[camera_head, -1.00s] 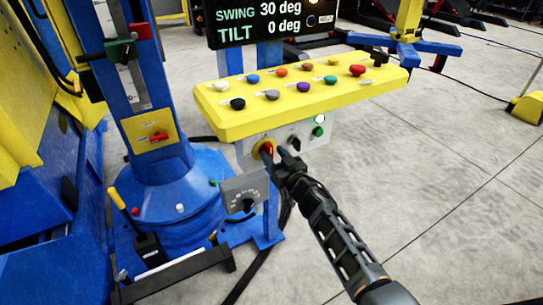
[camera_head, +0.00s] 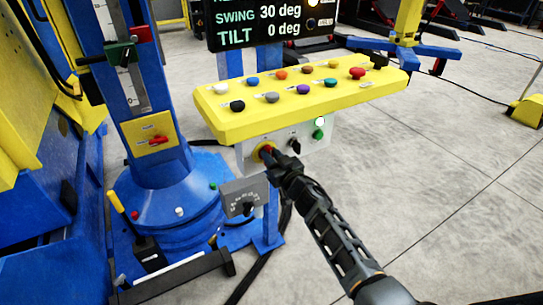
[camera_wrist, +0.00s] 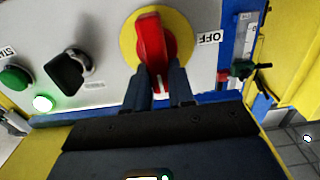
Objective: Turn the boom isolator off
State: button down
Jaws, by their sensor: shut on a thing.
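A red rotary handle on a yellow round plate, the isolator switch (camera_wrist: 152,45), is on the grey front panel below the yellow console. In the wrist view its handle stands roughly along the gripper's line, and an "OFF" label (camera_wrist: 210,37) sits beside the plate. In the head view the switch (camera_head: 265,150) is partly hidden by my gripper (camera_head: 272,155). My gripper, also in the wrist view (camera_wrist: 160,80), has its two dark fingers on either side of the red handle's lower end and is shut on it. Which switch bears the boom label cannot be read.
A black selector knob (camera_wrist: 72,68) and a green button (camera_wrist: 15,78) with a lit lamp (camera_wrist: 42,103) sit beside the switch. The yellow console (camera_head: 215,122) overhangs with several coloured buttons. A grey dial box (camera_head: 238,197) hangs below left.

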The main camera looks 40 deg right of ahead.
jog(key=shift+n, duration=0.3)
jog(key=n, duration=0.4)
jog(key=a+n+b, duration=0.1)
jog(key=n, duration=0.3)
jog(key=f+n+b, duration=0.1)
jog(key=n, duration=0.3)
jog(key=shift+w+a+n, duration=0.35)
jog(key=shift+a+n, duration=0.05)
jog(key=shift+a+f+n+b, duration=0.15)
jog(key=shift+n+b, duration=0.2)
jog(key=shift+n, duration=0.8)
jog(key=shift+f+n+b, duration=0.15)
jog(key=shift+n+b, duration=0.2)
jog(key=shift+n, duration=0.8)
jog(key=shift+w, duration=0.1)
jog(key=c, duration=1)
grip_release()
jog(key=shift+f, duration=0.1)
jog(key=shift+o, duration=0.2)
jog(key=shift+f, duration=0.1)
